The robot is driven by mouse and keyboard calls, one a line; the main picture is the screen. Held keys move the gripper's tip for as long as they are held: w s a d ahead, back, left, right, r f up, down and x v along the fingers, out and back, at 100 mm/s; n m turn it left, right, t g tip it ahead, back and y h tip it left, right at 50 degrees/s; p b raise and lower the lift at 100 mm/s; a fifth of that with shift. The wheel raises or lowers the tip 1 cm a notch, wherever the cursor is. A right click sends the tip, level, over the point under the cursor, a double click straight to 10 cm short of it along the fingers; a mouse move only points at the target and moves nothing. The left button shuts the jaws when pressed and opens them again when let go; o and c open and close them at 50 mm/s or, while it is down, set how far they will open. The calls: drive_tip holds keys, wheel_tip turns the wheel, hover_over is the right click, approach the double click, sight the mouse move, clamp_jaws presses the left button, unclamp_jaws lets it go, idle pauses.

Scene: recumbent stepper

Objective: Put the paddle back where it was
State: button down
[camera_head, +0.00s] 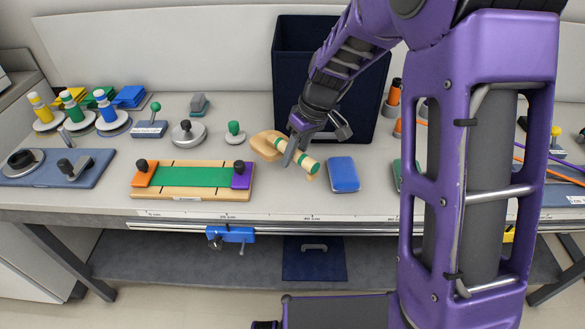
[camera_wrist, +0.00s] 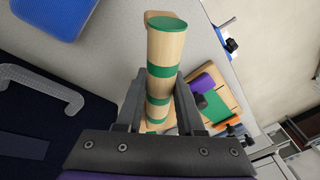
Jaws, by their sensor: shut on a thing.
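The paddle has a rounded tan wooden head (camera_head: 264,145) and a pale wooden handle with green bands (camera_head: 306,161). It is at the middle of the bench, its handle slanting down to the right. My gripper (camera_head: 291,153) is shut on the handle. In the wrist view the handle (camera_wrist: 162,48) stands between the two fingers of my gripper (camera_wrist: 160,88), its green end cap toward the camera. More tan wood shows behind the handle end; I cannot tell whether it is a separate piece. I cannot tell whether the paddle touches the bench.
A blue pad (camera_head: 343,174) lies just right of the paddle. A board with a green strip (camera_head: 190,177) and orange and purple ends lies to the left. A green-knobbed weight (camera_head: 235,133) stands near it. A dark blue bin (camera_head: 290,62) stands behind. The bench front edge is close.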

drive_tip(key=shift+f+b, duration=0.3)
drive_tip(key=shift+f, duration=1.5)
drive_tip(key=shift+f, duration=0.1)
drive_tip(key=shift+f+b, duration=0.4)
drive_tip(key=c, duration=0.5)
unclamp_jaws()
drive_tip(key=shift+r, duration=0.2)
drive_tip(key=shift+r+p, duration=0.3)
drive_tip(key=shift+p, duration=0.15)
drive_tip(key=p+v, duration=0.2)
drive_tip(key=v, duration=1)
drive_tip(key=shift+s, duration=0.1)
